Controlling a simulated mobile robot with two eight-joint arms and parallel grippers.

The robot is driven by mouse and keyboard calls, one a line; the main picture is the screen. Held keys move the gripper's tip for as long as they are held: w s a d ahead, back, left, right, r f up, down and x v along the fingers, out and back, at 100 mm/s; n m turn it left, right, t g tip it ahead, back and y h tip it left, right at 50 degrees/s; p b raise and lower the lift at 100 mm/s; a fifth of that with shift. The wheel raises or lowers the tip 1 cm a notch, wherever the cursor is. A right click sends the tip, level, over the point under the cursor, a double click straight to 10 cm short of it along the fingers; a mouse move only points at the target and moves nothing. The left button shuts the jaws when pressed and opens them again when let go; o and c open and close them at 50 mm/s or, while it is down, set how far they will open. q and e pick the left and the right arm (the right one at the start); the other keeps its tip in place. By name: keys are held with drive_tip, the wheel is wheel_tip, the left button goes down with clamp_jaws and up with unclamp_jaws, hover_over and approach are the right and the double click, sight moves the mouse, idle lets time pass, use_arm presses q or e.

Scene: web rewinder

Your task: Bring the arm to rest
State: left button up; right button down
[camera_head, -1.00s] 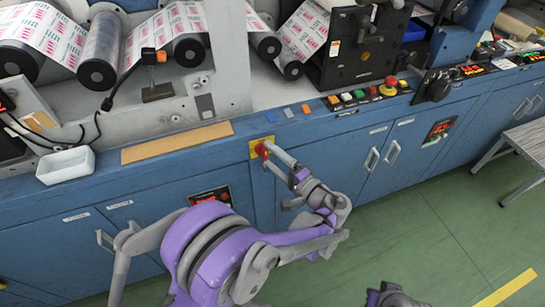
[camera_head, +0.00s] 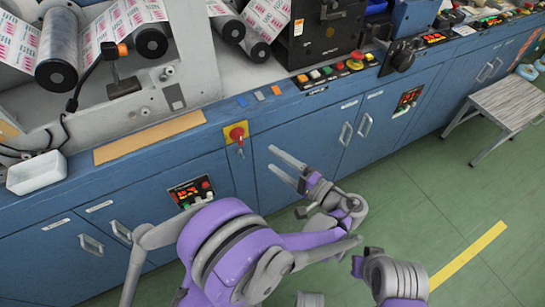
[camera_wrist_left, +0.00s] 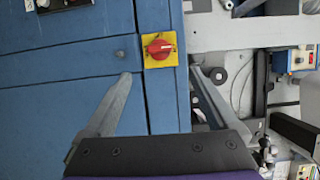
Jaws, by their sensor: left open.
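My left gripper (camera_head: 289,168) is open and empty in the head view, in front of the blue cabinet doors. Its two grey fingers point up and left toward the machine. In the left wrist view, the open fingers (camera_wrist_left: 160,78) stand on either side of the view below a red rotary switch (camera_wrist_left: 159,48) on a yellow plate. The same red switch (camera_head: 237,133) shows in the head view, up and left of the fingertips and apart from them. Part of my right arm shows at the bottom of the head view; its gripper is not seen.
The blue cabinet (camera_head: 120,215) of the rewinder runs across the view. A white tray (camera_head: 36,173) sits on its ledge at left. A red emergency button (camera_head: 356,61) is on the top panel. A slatted stool (camera_head: 505,108) stands at right. The green floor (camera_head: 440,190) is clear between.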

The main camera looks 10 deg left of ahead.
idle(0.4)
use_arm(q)
drive_tip(key=s+a+f+g+h, duration=0.1)
drive_tip(key=s+a+g+h, duration=0.2)
drive_tip(key=a, duration=0.4)
drive_tip(key=s+a+f+g+h, duration=0.2)
drive_tip(key=s+a+h, duration=0.1)
drive_tip(key=a, duration=0.4)
drive_tip(key=s+f+n+h, duration=0.3)
drive_tip(key=s+n+h, duration=0.45)
drive_tip(key=s, duration=0.75)
wheel_tip(320, 180, up, 20)
drive_tip(key=w+h+p, duration=0.1)
drive_tip(key=p, duration=1.6)
drive_tip(key=shift+w+d+f+m+t, duration=0.15)
drive_tip(key=shift+w+d+m+t, duration=0.2)
drive_tip(key=shift+m, duration=0.1)
use_arm(e)
wheel_tip(320, 180, up, 20)
drive_tip(key=w, duration=0.2)
drive_tip(key=shift+f+t, duration=0.25)
drive_tip(key=shift+t, duration=0.15)
use_arm(q)
drive_tip(key=shift+s+h, duration=0.15)
drive_tip(key=shift+h, duration=0.1)
use_arm(e)
drive_tip(key=shift+s, duration=0.2)
